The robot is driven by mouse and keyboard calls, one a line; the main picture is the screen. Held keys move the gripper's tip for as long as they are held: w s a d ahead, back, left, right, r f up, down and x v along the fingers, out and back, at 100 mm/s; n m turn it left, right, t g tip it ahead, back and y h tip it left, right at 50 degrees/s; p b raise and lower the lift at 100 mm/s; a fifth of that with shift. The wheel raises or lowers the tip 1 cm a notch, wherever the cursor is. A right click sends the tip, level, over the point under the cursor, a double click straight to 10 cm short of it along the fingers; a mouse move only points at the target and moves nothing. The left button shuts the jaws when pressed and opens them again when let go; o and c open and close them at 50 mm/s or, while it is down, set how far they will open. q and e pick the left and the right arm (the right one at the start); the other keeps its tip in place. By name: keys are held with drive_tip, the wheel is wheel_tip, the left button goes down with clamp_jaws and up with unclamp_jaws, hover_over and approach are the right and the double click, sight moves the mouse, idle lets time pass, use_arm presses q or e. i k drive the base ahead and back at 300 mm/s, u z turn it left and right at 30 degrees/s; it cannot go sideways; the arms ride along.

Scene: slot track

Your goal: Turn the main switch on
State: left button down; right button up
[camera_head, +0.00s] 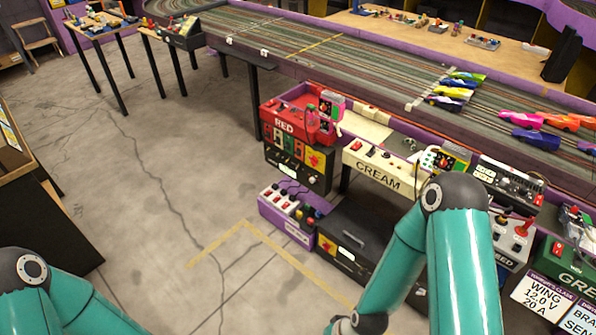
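I cannot tell which control is the main switch; no readable label marks it. Red switches sit on the cream panel (375,168) marked CREAM. A low purple box (287,212) on the floor carries red and white switches and several knobs. A grey panel at the right has a red-topped lever (524,226). My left arm enters at the lower left corner, with its gripper out of frame. My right arm rises at the lower right and bends down to the bottom edge, covering part of the bench front; its gripper is out of frame.
A red station (289,128) marked RED and a black case (355,240) stand beside the slot track (330,55). Several toy cars (460,85) are on the track. A green station (575,260) is at the right. The concrete floor at left centre is clear.

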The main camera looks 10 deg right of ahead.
sight(313, 159)
drive_tip(key=z, duration=0.15)
drive_tip(key=i, duration=0.9)
drive_tip(key=u, duration=0.05)
